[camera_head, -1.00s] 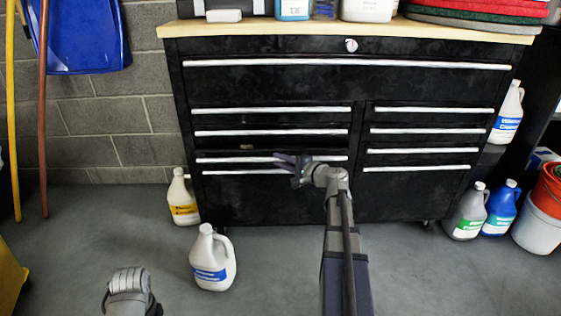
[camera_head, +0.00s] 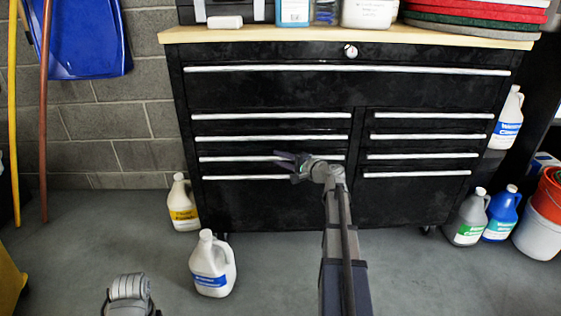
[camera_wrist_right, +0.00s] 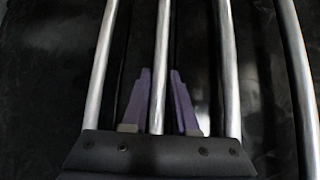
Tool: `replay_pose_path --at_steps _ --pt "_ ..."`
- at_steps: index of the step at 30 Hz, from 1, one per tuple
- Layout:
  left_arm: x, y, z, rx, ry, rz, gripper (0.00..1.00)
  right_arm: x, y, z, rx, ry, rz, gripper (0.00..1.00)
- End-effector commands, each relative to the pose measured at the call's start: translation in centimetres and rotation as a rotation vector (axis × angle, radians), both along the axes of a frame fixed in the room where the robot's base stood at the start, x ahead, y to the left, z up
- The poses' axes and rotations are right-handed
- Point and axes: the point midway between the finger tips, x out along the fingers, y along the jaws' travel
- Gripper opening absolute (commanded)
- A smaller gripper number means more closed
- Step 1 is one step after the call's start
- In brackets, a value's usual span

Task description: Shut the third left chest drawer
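The black tool chest (camera_head: 275,208) has a left column of drawers with silver bar handles. The third left drawer (camera_head: 225,168) has its handle (camera_head: 222,159) about evenly spaced between the handles above and below. It looks flush or almost flush; a small remaining gap cannot be ruled out. My right gripper (camera_head: 285,160) is at the right part of this handle. In the right wrist view its purple fingers (camera_wrist_right: 161,75) stand apart on either side of a silver bar (camera_wrist_right: 159,100), with narrow gaps. My left gripper is out of view; only a grey part of that arm shows.
A white jug with a blue label (camera_head: 212,265) stands on the floor in front of the chest's left side. A yellow-labelled jug (camera_head: 183,205) is by its left corner. Grey (camera_head: 467,218) and blue (camera_head: 501,215) jugs stand at right. Floor between is clear.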

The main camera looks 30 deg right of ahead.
Motion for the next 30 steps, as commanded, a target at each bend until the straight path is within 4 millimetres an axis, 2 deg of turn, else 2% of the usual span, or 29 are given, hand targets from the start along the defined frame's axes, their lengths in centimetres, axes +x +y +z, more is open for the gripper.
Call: replay_pose_path --at_steps 1,6,14,17,24,30 --pt "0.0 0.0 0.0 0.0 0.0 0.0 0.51 0.0 0.0 0.0 0.0 0.0 0.001 0.33" --pt "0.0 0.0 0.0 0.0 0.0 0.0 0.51 0.0 0.1 0.0 0.0 0.001 0.003 0.51" --pt "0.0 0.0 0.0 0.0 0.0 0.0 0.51 -0.3 0.1 0.0 0.0 0.001 0.004 0.51" --pt "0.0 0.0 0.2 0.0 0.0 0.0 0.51 -1.3 -0.1 0.2 0.0 0.001 0.003 0.51" --pt "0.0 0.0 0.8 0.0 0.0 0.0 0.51 -5.2 -1.0 0.8 0.001 0.001 0.002 0.51" --pt "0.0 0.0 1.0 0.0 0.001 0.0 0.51 -7.1 -1.6 1.0 0.0 0.001 0.003 0.51"
